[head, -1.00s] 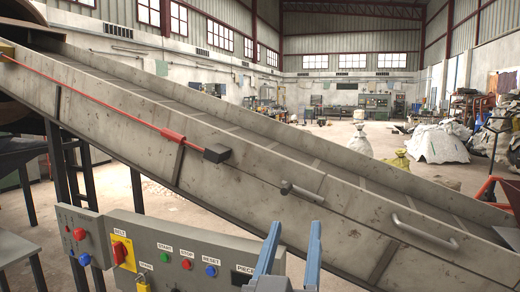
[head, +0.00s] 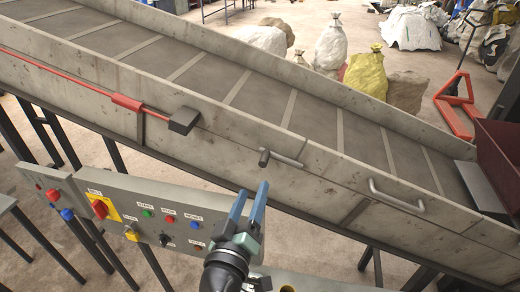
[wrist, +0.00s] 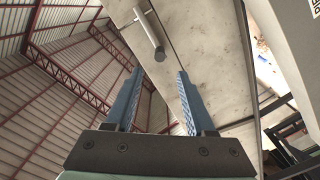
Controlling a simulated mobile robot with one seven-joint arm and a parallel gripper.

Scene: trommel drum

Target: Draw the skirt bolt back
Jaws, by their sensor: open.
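The skirt bolt (head: 282,159) is a short grey bar with a thicker round knob at its left end, on the side skirt (head: 225,148) of the sloping conveyor. In the wrist view the bolt (wrist: 150,35) shows at the top middle, with its round end towards me. My gripper (head: 250,190) is open and empty, with two blue fingers pointing up, just below and left of the bolt in the head view. In the wrist view my gripper (wrist: 161,72) has its fingertips short of the bolt, with a gap between them.
A grab handle (head: 396,197) sits on the skirt to the right. A red pull cord (head: 65,68) runs to a dark box (head: 185,120) on the left. A control panel (head: 150,210) with buttons stands below the conveyor, close left of my arm.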

